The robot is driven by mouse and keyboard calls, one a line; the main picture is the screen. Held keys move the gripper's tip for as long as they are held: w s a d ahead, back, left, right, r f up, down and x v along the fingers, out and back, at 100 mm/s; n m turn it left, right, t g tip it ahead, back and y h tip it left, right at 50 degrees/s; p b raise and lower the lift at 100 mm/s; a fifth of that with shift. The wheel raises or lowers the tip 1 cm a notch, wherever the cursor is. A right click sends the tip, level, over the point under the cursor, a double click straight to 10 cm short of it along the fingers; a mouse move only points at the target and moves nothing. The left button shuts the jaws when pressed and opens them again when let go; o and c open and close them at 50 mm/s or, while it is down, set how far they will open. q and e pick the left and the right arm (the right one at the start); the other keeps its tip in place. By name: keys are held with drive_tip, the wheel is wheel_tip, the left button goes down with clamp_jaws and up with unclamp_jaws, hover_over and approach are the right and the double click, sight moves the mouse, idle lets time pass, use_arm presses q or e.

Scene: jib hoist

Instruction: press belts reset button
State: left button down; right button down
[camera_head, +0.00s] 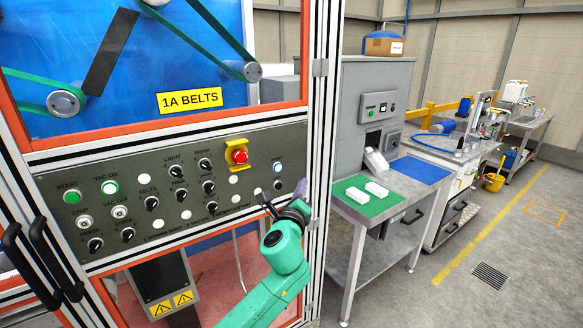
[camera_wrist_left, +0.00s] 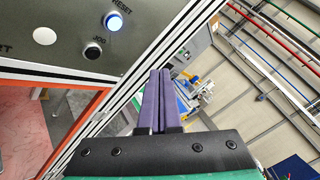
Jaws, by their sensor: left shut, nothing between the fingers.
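The reset button (camera_head: 277,168) is a round, lit white-blue button at the right end of the grey control panel (camera_head: 140,230). In the left wrist view the reset button (camera_wrist_left: 113,21) glows at the upper left under its RESET label. My left gripper (camera_head: 301,184) is in front of the panel's right edge, to the right of and a little below the button. Its purple fingers (camera_wrist_left: 159,73) are shut together with nothing between them. In the wrist view they point past the frame post, with the button off to their left. My right gripper is not in view.
A black JOG button (camera_wrist_left: 92,51) is just below reset. A red emergency stop (camera_head: 239,156) on yellow sits to its left, among several knobs. The aluminium post (camera_head: 320,130) stands beside my gripper. A bench with a green mat (camera_head: 367,195) is at the right.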

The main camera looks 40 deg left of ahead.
sight(278, 168)
use_arm(q)
drive_tip(key=a, duration=0.3)
drive_tip(key=w+a, duration=0.1)
drive_tip(key=a, duration=0.2)
drive_tip(key=w+a, duration=0.1)
drive_tip(key=a, duration=0.2)
drive_tip(key=shift+w+b, duration=0.15)
drive_tip(key=shift+b, duration=0.2)
idle(1.8)
drive_tip(key=shift+w+a+f, duration=0.1)
drive_tip(key=shift+w+a, duration=0.05)
drive_tip(key=shift+a, duration=0.15)
drive_tip(key=shift+w+a, duration=0.1)
drive_tip(key=shift+a, duration=0.35)
idle(0.6)
drive_tip(key=shift+d, duration=0.1)
drive_tip(key=shift+s+d, duration=0.25)
drive_tip(key=shift+d, duration=0.4)
drive_tip(key=shift+d, duration=0.1)
